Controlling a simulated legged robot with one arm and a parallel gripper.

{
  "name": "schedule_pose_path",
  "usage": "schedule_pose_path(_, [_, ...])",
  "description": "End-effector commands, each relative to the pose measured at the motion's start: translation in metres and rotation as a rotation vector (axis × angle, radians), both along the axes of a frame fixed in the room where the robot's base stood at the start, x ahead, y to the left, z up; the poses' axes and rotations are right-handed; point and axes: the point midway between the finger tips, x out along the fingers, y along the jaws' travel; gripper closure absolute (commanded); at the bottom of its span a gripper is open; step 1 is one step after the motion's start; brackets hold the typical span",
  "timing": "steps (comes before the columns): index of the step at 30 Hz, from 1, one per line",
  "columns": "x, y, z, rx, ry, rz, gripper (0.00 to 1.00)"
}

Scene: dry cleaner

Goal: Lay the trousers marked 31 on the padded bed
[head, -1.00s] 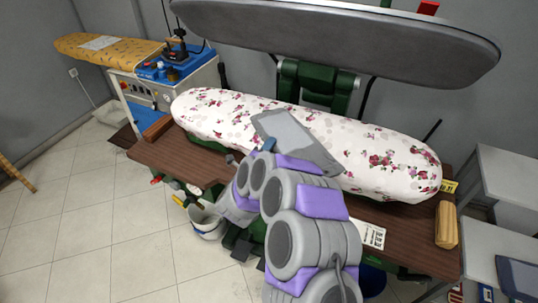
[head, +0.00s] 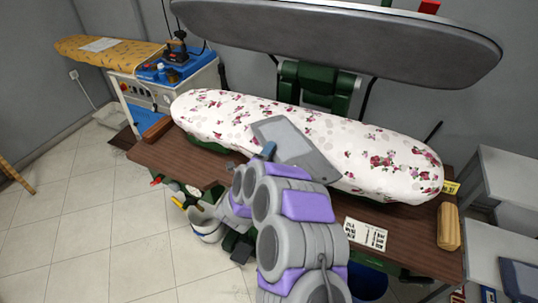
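A flat grey folded piece (head: 290,138), which looks like folded trousers, lies slantwise on the padded bed (head: 385,158) with its white floral cover. Its lower right end is a darker grey and reaches the bed's near edge. No number 31 is readable on it. A small blue piece (head: 269,150) shows at its near left edge; I cannot tell if it is a tag or part of my gripper. My grey and purple arm comes up from the bottom and ends just in front of the bed. Its own links hide most of the gripper, so its fingers cannot be made out.
A large grey upper press plate (head: 340,38) hangs raised over the bed. A brown wooden table edge (head: 400,228) runs in front, with a printed card (head: 366,234) and a tan roll (head: 449,227). A yellow ironing board (head: 105,50) stands back left. Tiled floor at left is open.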

Motion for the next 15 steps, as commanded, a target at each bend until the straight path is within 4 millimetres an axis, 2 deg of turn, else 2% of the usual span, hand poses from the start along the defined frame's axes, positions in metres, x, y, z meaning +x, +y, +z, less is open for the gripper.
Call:
schedule_pose_path(8, [-0.001, 0.001, 0.001, 0.000, 0.001, 0.001, 0.48])
schedule_pose_path(11, [-0.008, 0.004, 0.001, 0.001, 0.002, 0.002, 0.48])
schedule_pose_path(15, [-0.031, 0.013, 0.001, 0.000, 0.003, 0.006, 0.48])
